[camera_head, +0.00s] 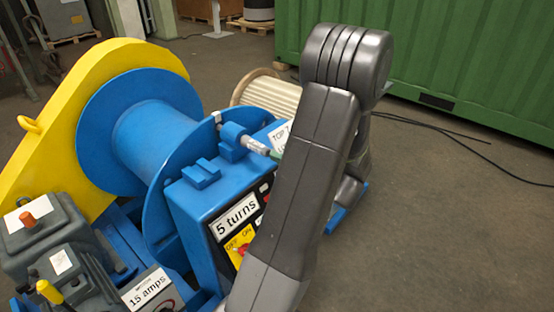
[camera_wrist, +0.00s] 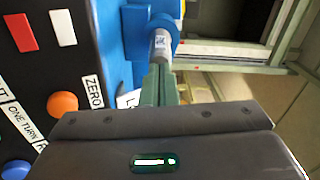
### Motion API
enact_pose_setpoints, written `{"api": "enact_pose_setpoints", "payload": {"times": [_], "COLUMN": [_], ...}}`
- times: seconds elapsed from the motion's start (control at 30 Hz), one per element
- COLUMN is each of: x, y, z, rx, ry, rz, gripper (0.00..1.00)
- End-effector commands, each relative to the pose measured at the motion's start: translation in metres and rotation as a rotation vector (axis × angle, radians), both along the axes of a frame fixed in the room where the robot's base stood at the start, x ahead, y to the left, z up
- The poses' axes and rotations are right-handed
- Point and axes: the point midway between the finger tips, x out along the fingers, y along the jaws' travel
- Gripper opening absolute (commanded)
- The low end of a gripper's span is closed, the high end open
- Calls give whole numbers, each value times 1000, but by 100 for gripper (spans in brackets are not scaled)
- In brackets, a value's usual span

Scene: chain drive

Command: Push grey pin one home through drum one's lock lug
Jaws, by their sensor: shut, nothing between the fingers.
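Grey pin one (camera_head: 255,147) sits in the blue lock lug (camera_head: 233,136) beside drum one (camera_head: 150,140), with its outer end sticking out to the right. In the head view my arm hides most of the gripper.
A blue control box (camera_head: 205,205) with a "5 turns" label stands below the lug. In the wrist view its panel has an orange button (camera_wrist: 62,104) close to my gripper. A yellow guard (camera_head: 105,62) and a rope-wound drum (camera_head: 270,92) stand behind. Open floor lies to the right.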

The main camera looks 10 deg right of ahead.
Motion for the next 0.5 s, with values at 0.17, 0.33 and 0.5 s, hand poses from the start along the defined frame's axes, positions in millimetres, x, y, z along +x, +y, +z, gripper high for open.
{"api": "enact_pose_setpoints", "payload": {"times": [0.17,0.33,0.5], "x": [-13,-18,-33], "y": [-11,-14,-27], "z": [-3,-1,-1], "rx": [-1,0,0], "ry": [-1,0,0], "rz": [-3,-1,-4], "gripper": [0,0,0]}}
